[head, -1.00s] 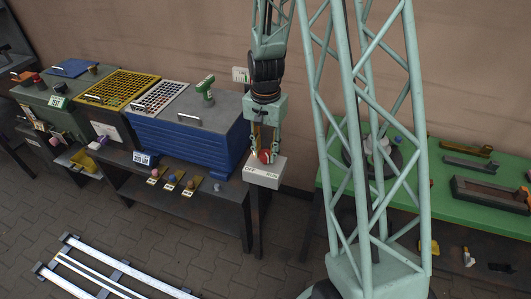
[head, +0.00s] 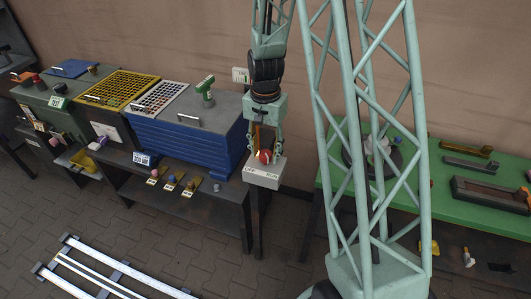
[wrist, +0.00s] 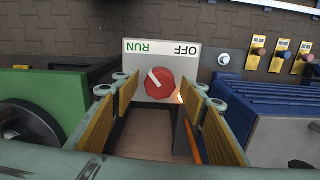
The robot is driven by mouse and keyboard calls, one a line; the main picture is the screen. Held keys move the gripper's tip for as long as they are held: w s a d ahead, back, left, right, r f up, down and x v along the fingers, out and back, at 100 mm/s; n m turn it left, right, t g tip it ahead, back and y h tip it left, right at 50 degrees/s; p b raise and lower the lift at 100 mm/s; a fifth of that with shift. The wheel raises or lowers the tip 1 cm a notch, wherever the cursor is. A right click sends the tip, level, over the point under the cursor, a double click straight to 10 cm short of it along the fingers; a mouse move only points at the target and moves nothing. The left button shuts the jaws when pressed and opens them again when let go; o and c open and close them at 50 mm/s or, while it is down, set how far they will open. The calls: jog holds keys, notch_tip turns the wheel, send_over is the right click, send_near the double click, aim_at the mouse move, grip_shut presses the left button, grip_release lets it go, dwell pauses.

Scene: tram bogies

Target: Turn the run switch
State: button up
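The run switch is a red round knob (wrist: 160,83) with a white pointer line, on a pale box (wrist: 140,58) marked OFF and RUN. In the wrist view the lettering is upside down, with RUN at left and OFF at right. The pointer slants up and left, towards the RUN side. My gripper (head: 265,150) is above the box in the head view. In the wrist view its two yellow-padded fingers stand wide apart, one on each side of the knob, with gaps to it. The knob (head: 264,156) also shows in the head view, partly behind the fingers.
A blue ribbed cabinet (head: 180,137) stands left of the switch box. A green table (head: 440,190) with trays is at right. White rails (head: 105,275) lie on the floor at front left.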

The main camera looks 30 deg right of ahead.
notch_tip(320, 180, up, 12)
dwell(1.0)
jog(key=shift+f, duration=0.1)
dwell(0.5)
notch_tip(320, 180, up, 11)
jog(key=n+t, duration=0.1)
jog(key=n, duration=0.2)
send_over(265, 153)
jog(key=s+a, duration=0.6)
jog(key=s+a+r+n+t, duration=0.1)
jog(key=s+a+r+n, duration=0.2)
jog(key=s+a+r, duration=0.35)
jog(key=s+a+r+n, duration=0.1)
jog(key=s+r, duration=0.1)
jog(key=s, duration=0.4)
jog(key=s+a+r+n+t, duration=0.1)
jog(key=s+a+r+n, duration=0.1)
jog(key=s, duration=0.5)
jog(key=s+a+r+n+t, duration=0.1)
jog(key=s+r+n, duration=0.1)
jog(key=s, duration=0.4)
jog(key=shift+s+a+r, duration=0.2)
jog(key=shift+s+r, duration=0.2)
jog(key=shift+r, duration=0.35)
